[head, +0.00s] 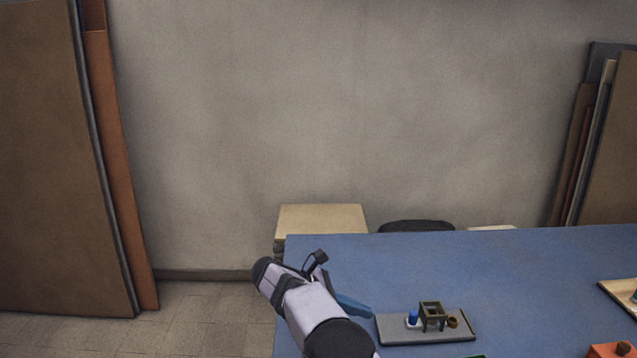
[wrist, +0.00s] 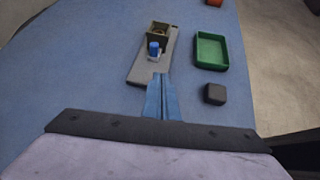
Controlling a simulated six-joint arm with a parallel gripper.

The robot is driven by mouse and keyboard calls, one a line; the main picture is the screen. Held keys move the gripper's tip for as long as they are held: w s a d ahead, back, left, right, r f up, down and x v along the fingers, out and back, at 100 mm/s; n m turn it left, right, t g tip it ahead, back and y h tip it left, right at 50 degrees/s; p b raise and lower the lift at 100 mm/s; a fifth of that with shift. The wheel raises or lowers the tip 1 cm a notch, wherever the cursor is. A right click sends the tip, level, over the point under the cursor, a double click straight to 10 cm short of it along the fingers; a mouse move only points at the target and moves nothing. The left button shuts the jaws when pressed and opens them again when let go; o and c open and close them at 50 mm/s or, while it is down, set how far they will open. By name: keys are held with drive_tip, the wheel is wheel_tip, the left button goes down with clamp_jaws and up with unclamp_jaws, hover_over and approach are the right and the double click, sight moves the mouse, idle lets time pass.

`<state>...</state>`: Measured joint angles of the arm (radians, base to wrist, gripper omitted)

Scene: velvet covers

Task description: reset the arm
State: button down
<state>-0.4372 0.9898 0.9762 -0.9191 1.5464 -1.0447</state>
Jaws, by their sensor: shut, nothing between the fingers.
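My gripper shows in the wrist view (wrist: 162,78) as two blue fingers shut together with nothing between them. In the head view its blue fingers (head: 368,312) point right, near the left end of a grey board on the blue table. In the wrist view the fingertips appear just in front of the near end of the grey board (wrist: 138,74); I cannot tell the height between them. My pale arm covers part of the table's left side in the head view.
The grey board (head: 450,336) carries a blue item (head: 413,317), a dark open frame (head: 433,309) and a small brown pot (head: 453,322). A green tray (wrist: 225,52) and dark block (wrist: 215,94) lie right in the wrist view. The blue table (head: 480,270) is clear behind the board.

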drive_tip(key=s+d+r+m+g+y+p, duration=0.15)
drive_tip(key=s+m+y+p, duration=0.35)
drive_tip(key=s+m, duration=0.8)
drive_tip(key=s+d+r+m+g+y+p, duration=0.1)
drive_tip(key=s+d+r+m+y+p, duration=0.3)
drive_tip(key=s, duration=1.5)
wheel_tip(320, 180, down, 18)
drive_tip(key=a+m+y+b, duration=0.1)
drive_tip(key=a+m+b, duration=0.1)
drive_tip(key=b, duration=1.3)
drive_tip(key=shift+s+y+b, duration=0.25)
drive_tip(key=shift+y+b, duration=0.15)
drive_tip(key=shift+t, duration=0.25)
